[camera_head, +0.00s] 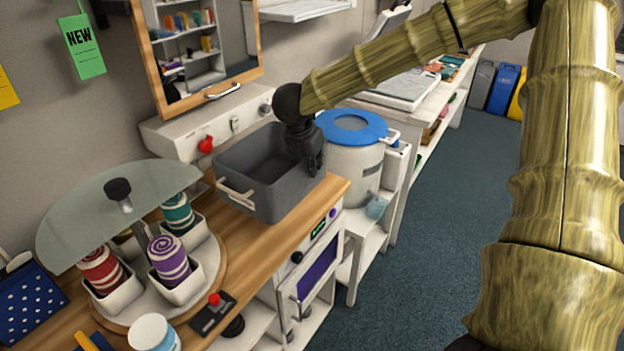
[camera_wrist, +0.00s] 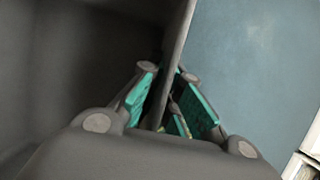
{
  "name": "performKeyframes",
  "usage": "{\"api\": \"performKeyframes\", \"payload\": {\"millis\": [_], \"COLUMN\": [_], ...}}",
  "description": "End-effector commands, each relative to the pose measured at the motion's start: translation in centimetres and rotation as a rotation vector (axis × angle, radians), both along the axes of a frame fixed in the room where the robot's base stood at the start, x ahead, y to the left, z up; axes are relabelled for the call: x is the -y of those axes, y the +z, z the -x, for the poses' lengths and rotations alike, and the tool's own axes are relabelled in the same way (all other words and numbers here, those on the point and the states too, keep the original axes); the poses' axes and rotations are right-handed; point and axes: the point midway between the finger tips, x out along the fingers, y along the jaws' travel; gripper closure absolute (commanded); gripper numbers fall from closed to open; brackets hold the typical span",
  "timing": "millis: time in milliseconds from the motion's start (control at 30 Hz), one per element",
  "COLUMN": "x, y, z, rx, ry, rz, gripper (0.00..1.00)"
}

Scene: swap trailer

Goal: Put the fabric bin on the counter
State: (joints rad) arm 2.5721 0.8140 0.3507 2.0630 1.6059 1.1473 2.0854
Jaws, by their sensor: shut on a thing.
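The fabric bin (camera_head: 262,200) is a grey open-topped box with a light handle on its near left side. In the head view it rests on, or just above, the wooden counter (camera_head: 285,238) near the counter's right end; I cannot tell for certain that it touches. My gripper (camera_head: 312,168) is at the bin's right wall, pointing down. In the wrist view my gripper (camera_wrist: 180,108) has its green-padded fingers on either side of the bin's thin wall (camera_wrist: 172,65), shut on it. The bin's dark inside lies to the left there.
A carousel with rolled towels (camera_head: 168,258) under a glass half-disc stands on the counter to the left. A joystick box (camera_head: 213,313) and a white cup (camera_head: 152,332) sit at the front. A blue-lidded bucket (camera_head: 355,165) stands just right of the bin. A mirror (camera_head: 205,50) hangs behind.

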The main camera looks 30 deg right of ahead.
Motion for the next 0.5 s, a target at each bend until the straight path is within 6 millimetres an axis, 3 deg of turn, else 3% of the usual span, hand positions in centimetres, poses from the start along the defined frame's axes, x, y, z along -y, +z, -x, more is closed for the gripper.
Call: {"api": "performKeyframes", "payload": {"millis": [500], "x": [0.0], "y": [-4.0], "z": [0.0], "rx": [-0.002], "ry": [0.000], "rz": [0.001], "gripper": [1.00]}}
